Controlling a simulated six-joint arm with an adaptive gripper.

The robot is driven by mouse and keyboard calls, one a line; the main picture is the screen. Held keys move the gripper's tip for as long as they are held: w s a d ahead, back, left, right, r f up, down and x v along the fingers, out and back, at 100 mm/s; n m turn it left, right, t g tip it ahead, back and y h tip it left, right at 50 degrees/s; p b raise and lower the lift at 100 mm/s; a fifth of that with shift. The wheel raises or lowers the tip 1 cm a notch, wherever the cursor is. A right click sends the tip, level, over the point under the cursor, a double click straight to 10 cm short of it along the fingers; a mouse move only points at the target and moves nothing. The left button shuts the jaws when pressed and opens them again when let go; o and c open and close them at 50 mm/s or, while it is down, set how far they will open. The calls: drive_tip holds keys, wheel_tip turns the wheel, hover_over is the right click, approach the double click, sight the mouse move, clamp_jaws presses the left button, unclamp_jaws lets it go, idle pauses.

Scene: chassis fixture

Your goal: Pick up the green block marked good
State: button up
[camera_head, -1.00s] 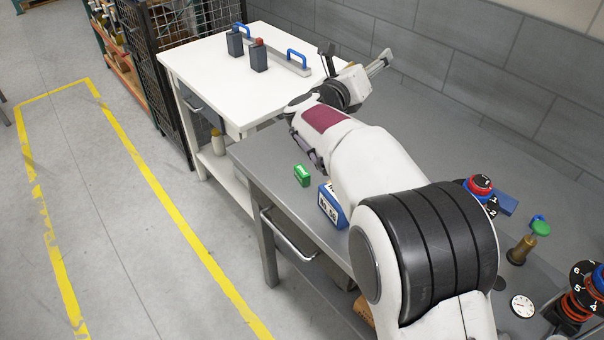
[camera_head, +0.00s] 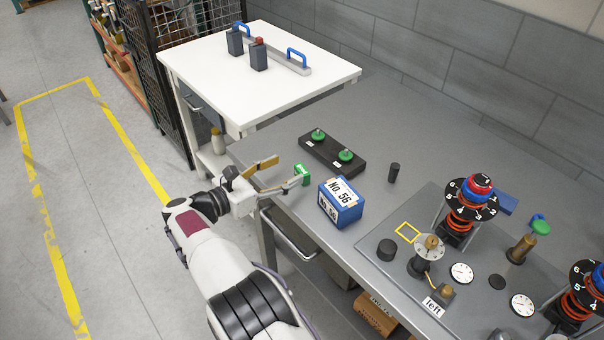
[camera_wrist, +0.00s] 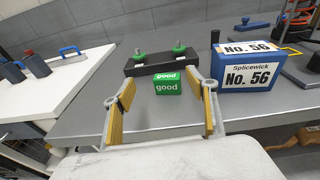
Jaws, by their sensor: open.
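The green block marked good (camera_wrist: 168,87) sits on the grey table near its left edge. In the head view the green block (camera_head: 302,173) is just off the tip of one finger. My gripper (camera_head: 288,172) is open, with its yellow-lined fingers spread at the table's front-left edge. In the wrist view my gripper (camera_wrist: 163,115) shows a finger on either side, and the block appears between them, a little beyond the fingertips. Nothing is held. The label on the block reads clearly in the wrist view.
A blue box labelled No. 56 (camera_head: 341,203) stands right of the block. A black bar with green knobs (camera_head: 331,150) lies behind it. A dark cylinder (camera_head: 394,173) stands farther right. A white table (camera_head: 200,62) adjoins at the back. Grey table surface (camera_head: 370,135) behind is clear.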

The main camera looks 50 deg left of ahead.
sight(300, 170)
drive_tip(key=shift+s+d+f+m, duration=0.2)
drive_tip(key=shift+s+f+m, duration=0.1)
drive_tip(key=shift+s+f, duration=0.6)
drive_tip(key=shift+w, duration=0.15)
drive_tip(key=shift+w+f, duration=0.1)
drive_tip(key=shift+w, duration=1.1)
drive_tip(key=shift+w+d+f, duration=0.1)
drive_tip(key=shift+w, duration=1.2)
drive_tip(key=shift+w+d+f, duration=0.1)
drive_tip(key=shift+w, duration=1.2)
drive_tip(key=c, duration=1)
